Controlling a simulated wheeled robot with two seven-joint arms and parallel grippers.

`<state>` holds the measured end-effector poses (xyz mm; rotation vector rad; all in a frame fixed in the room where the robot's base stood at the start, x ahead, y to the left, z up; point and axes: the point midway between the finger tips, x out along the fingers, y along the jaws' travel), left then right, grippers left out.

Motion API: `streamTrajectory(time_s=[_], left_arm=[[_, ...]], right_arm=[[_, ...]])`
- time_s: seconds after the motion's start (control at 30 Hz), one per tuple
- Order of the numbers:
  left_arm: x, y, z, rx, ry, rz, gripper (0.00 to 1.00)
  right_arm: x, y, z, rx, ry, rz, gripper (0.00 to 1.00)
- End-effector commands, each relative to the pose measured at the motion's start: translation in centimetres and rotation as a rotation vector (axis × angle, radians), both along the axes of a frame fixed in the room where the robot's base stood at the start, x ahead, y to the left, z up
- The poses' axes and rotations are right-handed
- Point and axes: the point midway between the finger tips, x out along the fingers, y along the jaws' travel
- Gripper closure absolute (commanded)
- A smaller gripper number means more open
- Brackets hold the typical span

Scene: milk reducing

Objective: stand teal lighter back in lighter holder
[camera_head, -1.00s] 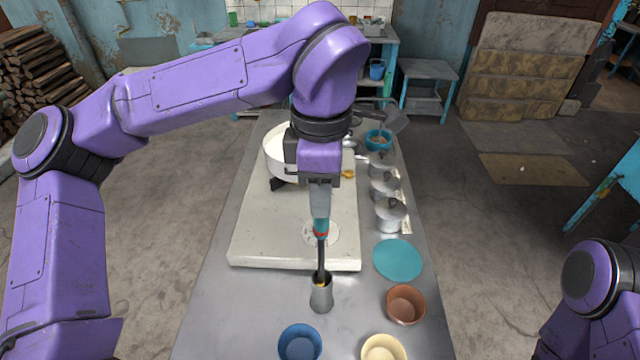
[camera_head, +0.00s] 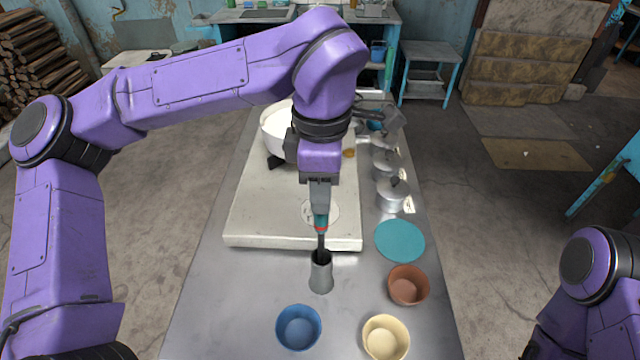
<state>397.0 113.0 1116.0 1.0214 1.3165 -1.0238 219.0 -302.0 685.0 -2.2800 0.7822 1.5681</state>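My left gripper (camera_head: 320,200) reaches in from above and is shut on the teal lighter (camera_head: 321,221). The lighter has a teal handle, a red band and a long black rod pointing down. It hangs about upright. The grey metal lighter holder (camera_head: 321,277) stands upright on the table below it. The lower end of the rod is at the holder's dark mouth and appears to be inside; its tip is hidden. My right arm shows at the right edge, but its gripper is out of view.
The stove (camera_head: 275,242) with a white pot (camera_head: 276,135) lies behind the holder. A blue bowl (camera_head: 299,347), cream bowl (camera_head: 386,359), brown bowl (camera_head: 408,302) and teal plate (camera_head: 400,240) are nearby. Lidded metal pots (camera_head: 391,196) line the right side.

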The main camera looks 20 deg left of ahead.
Motion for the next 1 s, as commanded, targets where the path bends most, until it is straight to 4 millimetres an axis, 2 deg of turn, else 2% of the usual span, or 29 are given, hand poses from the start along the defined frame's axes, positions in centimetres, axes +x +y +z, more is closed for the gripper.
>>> streamTrajectory(time_s=[0.03,0.07,0.4,0.47,0.8,1.0], left_arm=[[0.0,0.0,0.0,0.0,0.0,0.0,0.52],[0.0,0.0,0.0,0.0,0.0,0.0,0.42],[0.0,0.0,0.5,0.0,-0.002,0.001,0.42],[0.1,0.0,1.3,-0.001,-0.004,0.001,0.42],[0.0,0.0,9.0,0.0,-0.005,0.002,0.42],[0.0,0.0,10.6,0.0,-0.001,0.0,0.42]], right_arm=[[0.0,0.0,0.0,0.0,0.0,0.0,0.57],[0.0,0.0,0.0,0.0,0.0,0.0,0.57],[0.0,0.0,0.0,0.0,0.0,0.0,0.57],[0.0,0.0,0.0,0.0,0.0,0.0,0.57],[0.0,0.0,0.2,0.0,0.0,0.0,0.57],[0.0,0.0,0.3,0.0,0.0,0.0,0.57]])
